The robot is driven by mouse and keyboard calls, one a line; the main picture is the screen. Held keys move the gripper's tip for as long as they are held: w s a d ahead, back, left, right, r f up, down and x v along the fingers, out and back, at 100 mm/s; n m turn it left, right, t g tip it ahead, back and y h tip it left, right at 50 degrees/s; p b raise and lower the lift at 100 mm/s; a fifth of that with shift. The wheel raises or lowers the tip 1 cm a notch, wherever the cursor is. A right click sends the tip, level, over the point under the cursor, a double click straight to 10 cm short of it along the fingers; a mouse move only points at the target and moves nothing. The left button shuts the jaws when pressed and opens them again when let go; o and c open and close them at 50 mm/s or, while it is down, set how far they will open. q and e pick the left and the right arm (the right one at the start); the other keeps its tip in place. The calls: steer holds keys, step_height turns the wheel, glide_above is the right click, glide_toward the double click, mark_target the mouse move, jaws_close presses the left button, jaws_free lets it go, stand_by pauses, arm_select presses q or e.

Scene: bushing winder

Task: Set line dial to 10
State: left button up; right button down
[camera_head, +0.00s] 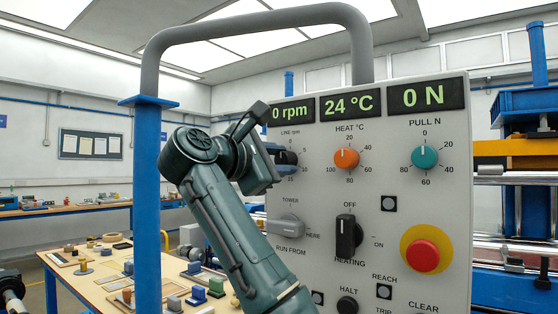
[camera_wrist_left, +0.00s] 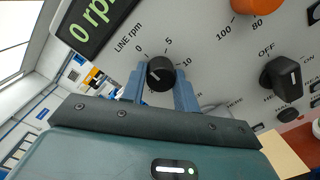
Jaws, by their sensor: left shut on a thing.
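The line dial is a small black knob under the label LINE rpm on the grey panel; it shows in the head view (camera_head: 288,158), partly covered by my gripper, and in the left wrist view (camera_wrist_left: 161,71). My left gripper (camera_head: 284,160) comes in from the left, its blue fingers on either side of the knob, shut on it. The fingers also show in the left wrist view (camera_wrist_left: 160,88). A small pale mark shows on the knob's face, but I cannot read its setting surely. The rpm display (camera_head: 292,110) reads 0 rpm. My right gripper is not in view.
The panel also carries an orange heat dial (camera_head: 346,159), a teal pull dial (camera_head: 425,158), a grey tower selector (camera_head: 286,226), a black heating switch (camera_head: 348,237) and a red button (camera_head: 424,255). A wooden table (camera_head: 110,285) with small parts stands behind at left.

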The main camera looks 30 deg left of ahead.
arm_select(q)
steer(key=c, duration=0.4)
steer(key=shift+o, duration=0.2)
